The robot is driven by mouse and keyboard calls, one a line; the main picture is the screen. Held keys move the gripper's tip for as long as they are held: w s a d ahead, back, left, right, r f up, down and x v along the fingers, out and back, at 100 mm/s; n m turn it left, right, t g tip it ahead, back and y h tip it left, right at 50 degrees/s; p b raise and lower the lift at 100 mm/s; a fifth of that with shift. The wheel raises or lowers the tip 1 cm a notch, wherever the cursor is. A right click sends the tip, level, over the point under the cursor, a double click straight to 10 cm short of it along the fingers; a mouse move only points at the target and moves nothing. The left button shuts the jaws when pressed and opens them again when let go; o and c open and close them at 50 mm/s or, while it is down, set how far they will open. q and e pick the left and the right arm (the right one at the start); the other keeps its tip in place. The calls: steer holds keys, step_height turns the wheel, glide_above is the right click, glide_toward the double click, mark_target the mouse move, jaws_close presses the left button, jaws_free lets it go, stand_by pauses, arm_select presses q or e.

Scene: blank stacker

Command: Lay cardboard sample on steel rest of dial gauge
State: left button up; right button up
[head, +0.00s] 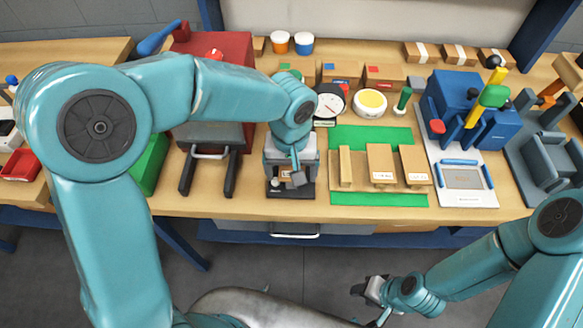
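The dial gauge has a round white face with a dark rim (330,103). A dark base (306,190) shows under my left gripper; I take it for the gauge's base, and the steel rest on it is mostly hidden. My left gripper (291,180) points down just over this base. Its fingers are small and partly hidden, so I cannot tell whether they hold anything. Cardboard pieces lie on the green mat (375,198): a narrow one (345,167), a wider labelled one (381,164) and another labelled one (415,165). My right gripper (366,290) is low in front of the bench, its fingers unclear.
A blue lever machine (470,115) stands right of the mat, with a framed white plate (462,178) before it. A red machine (225,47) and green box (150,165) are left.

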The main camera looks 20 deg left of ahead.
arm_select(q)
step_height(320, 180, up, 12)
steer(key=shift+r+p, duration=0.25)
steer(key=shift+p, duration=0.1)
steer(key=shift+a, duration=0.1)
steer(key=shift+s, duration=0.15)
stand_by(0.5)
